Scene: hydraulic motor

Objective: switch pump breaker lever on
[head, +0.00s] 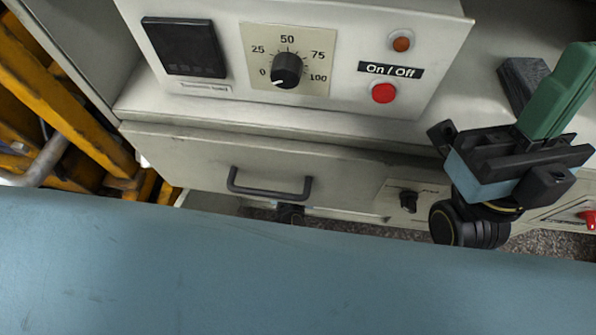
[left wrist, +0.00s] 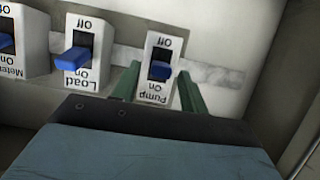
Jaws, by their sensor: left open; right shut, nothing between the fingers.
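In the left wrist view the pump breaker (left wrist: 158,82) is a white box with upside-down "Off" at the top and "Pump On" at the bottom. Its blue lever (left wrist: 160,70) shows at the lower end of the dark slot, near the "On" lettering; the tilted view makes its exact position hard to judge. My left gripper (left wrist: 160,88) is open, with one green finger at each side of the pump breaker; contact cannot be told. My right gripper (head: 577,62) is shut and empty, at the upper right of the head view. The breaker and left gripper are out of the head view.
The load breaker (left wrist: 80,50) and meter breaker (left wrist: 18,40) stand left of the pump breaker. In the head view, a control panel (head: 350,85) with a dial and red button stands above a handled drawer (head: 200,160). Yellow framework (head: 60,85) is at the left.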

